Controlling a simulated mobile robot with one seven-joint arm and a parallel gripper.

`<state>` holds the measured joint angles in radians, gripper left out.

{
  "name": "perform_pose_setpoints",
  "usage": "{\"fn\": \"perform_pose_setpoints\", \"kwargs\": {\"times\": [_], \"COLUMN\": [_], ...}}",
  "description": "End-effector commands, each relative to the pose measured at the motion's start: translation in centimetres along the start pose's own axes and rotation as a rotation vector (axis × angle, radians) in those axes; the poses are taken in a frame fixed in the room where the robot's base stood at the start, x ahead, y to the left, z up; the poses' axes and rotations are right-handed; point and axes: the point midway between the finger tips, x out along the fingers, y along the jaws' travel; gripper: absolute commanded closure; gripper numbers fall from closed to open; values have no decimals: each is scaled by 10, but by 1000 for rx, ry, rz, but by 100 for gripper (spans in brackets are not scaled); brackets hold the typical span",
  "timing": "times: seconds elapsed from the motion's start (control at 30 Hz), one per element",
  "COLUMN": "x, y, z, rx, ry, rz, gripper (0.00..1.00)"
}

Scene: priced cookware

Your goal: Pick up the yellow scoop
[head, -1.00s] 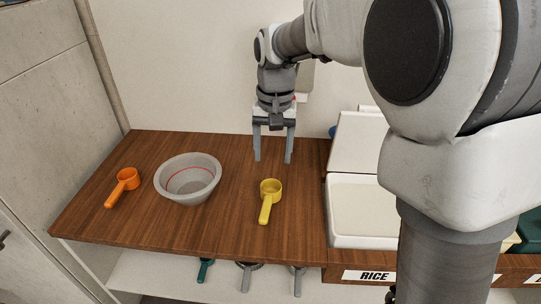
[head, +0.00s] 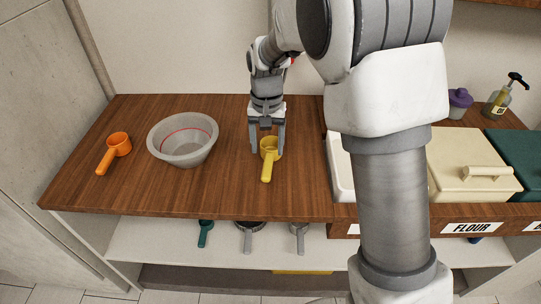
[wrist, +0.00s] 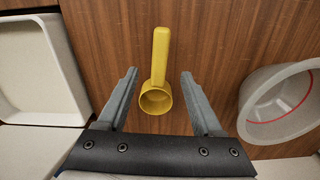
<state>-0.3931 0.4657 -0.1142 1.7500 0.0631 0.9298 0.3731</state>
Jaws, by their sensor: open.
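The yellow scoop (head: 268,158) lies on the wooden counter, to the right of the grey bowl, its handle pointing toward the front edge. My gripper (head: 267,148) is open and points down at the scoop's cup, one finger on either side of it in the head view. In the wrist view the yellow scoop (wrist: 157,85) shows between the two open fingers of my gripper (wrist: 158,72), with its cup nearer the palm and its handle reaching away. Gaps show between the cup and both fingers. I cannot tell the exact height of the fingertips above the counter.
A grey bowl (head: 183,148) with a red line inside stands left of the scoop. An orange scoop (head: 115,151) lies further left. A white bin (head: 340,170) is close on the right, partly behind my arm.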

Motion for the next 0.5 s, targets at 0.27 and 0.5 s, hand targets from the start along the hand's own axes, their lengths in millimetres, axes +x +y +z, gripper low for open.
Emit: {"fn": "perform_pose_setpoints", "kwargs": {"times": [0.27, 0.5], "x": [23, 52], "y": [0, 1], "z": [0, -5], "rx": [0, 1], "ry": [0, -3], "rz": [0, 1], "gripper": [32, 32]}}
